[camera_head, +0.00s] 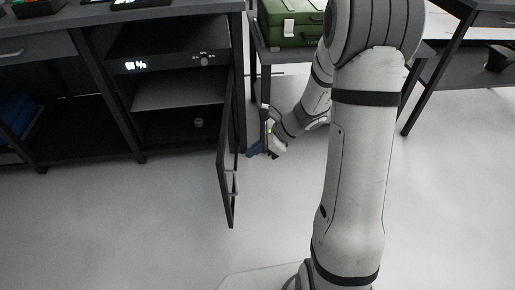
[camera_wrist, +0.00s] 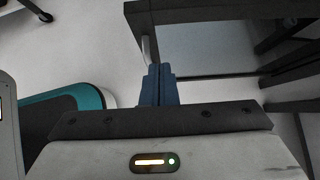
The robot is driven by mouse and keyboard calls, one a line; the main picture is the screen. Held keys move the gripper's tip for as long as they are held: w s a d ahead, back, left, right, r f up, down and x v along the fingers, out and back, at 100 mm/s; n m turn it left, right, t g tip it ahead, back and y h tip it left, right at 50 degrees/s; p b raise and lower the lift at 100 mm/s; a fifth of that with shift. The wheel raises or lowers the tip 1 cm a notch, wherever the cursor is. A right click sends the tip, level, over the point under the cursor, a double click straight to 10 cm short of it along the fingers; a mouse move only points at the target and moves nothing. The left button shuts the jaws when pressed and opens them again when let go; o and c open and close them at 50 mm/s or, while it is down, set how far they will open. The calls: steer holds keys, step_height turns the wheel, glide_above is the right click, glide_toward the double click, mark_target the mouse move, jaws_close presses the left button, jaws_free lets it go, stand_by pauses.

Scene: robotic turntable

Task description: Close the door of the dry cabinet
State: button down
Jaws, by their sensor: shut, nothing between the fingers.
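The dry cabinet (camera_head: 160,65) stands under the bench at the left of the head view, with a lit display and knobs above its shelves. Its dark-framed glass door (camera_head: 228,170) stands open, swung out toward the camera from the cabinet's right side. My gripper (camera_head: 254,149) is just right of the door, on its outer face, with its blue fingers pointing toward it. In the wrist view the blue fingers (camera_wrist: 157,84) are together and empty. The door's frame (camera_wrist: 200,12) and pale handle (camera_wrist: 146,49) show just beyond them. Whether the fingertips touch the door I cannot tell.
A small round object (camera_head: 199,123) sits inside the cabinet. A green case (camera_head: 290,22) rests on a table (camera_head: 262,58) behind my arm. A blue bin (camera_head: 14,116) is under the bench at far left. The floor (camera_head: 130,220) before the cabinet is clear.

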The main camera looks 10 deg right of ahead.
steer(key=w+a+f+b, duration=0.1)
steer(key=a+f+b, duration=0.1)
steer(key=a, duration=0.4)
steer(key=shift+f, duration=0.15)
steer(key=shift+a, duration=0.1)
